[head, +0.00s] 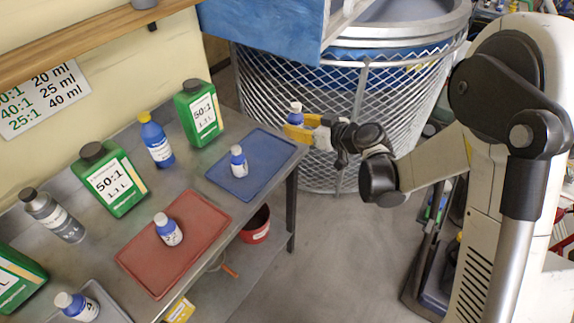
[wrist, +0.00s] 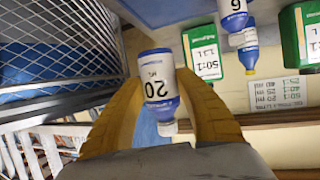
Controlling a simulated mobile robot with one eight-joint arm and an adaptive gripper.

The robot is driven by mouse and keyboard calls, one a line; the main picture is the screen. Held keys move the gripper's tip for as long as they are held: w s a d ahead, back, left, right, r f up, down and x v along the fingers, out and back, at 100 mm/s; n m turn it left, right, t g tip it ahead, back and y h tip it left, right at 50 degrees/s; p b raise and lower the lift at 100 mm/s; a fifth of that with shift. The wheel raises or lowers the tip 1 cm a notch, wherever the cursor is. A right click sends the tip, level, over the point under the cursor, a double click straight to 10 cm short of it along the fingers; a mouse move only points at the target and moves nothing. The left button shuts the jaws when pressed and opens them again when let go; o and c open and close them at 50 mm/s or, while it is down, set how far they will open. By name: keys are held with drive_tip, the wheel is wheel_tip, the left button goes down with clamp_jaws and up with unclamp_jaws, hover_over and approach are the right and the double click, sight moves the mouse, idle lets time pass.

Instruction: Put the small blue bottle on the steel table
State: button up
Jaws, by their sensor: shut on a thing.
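My gripper (head: 299,130) is shut on a small blue bottle (head: 295,117) with a white top, at the right end of the steel table (head: 183,172). In the wrist view the yellow fingers of my gripper (wrist: 157,92) lie on both sides of this bottle (wrist: 157,70), whose white label reads 20. In the head view the held bottle looks upright, near the table's right corner. I cannot tell its height over the table. Similar small bottles stand on the blue mat (head: 216,172), the red mat (head: 197,211) and the grey mat (head: 112,309).
Green 50:1 jugs (head: 204,116), a taller blue bottle (head: 157,141) and a grey bottle (head: 52,215) stand along the table's back. A wooden shelf (head: 75,55) hangs above. A large mesh bin (head: 390,95) stands beyond the right end. Bare steel shows between jugs and mats.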

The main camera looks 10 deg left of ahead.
drive_tip(key=w+a+f+b, duration=0.1)
drive_tip(key=a+f, duration=0.1)
drive_tip(key=a, duration=0.1)
drive_tip(key=w+a+f+b, duration=0.1)
drive_tip(key=a+f, duration=0.2)
drive_tip(key=a, duration=0.1)
drive_tip(key=w+a+f+b, duration=0.1)
drive_tip(key=a+f, duration=0.1)
drive_tip(key=a, duration=0.2)
drive_tip(key=shift+w+a+f, duration=0.1)
drive_tip(key=shift+w+f, duration=0.05)
drive_tip(key=shift+f+b, duration=0.75)
drive_tip(key=shift+f, duration=1.2)
drive_tip(key=shift+f, duration=0.15)
drive_tip(key=o, duration=1.1)
drive_tip(key=shift+o, duration=0.2)
drive_tip(key=shift+r, duration=0.25)
drive_tip(key=p+v, duration=0.2)
drive_tip(key=v, duration=1)
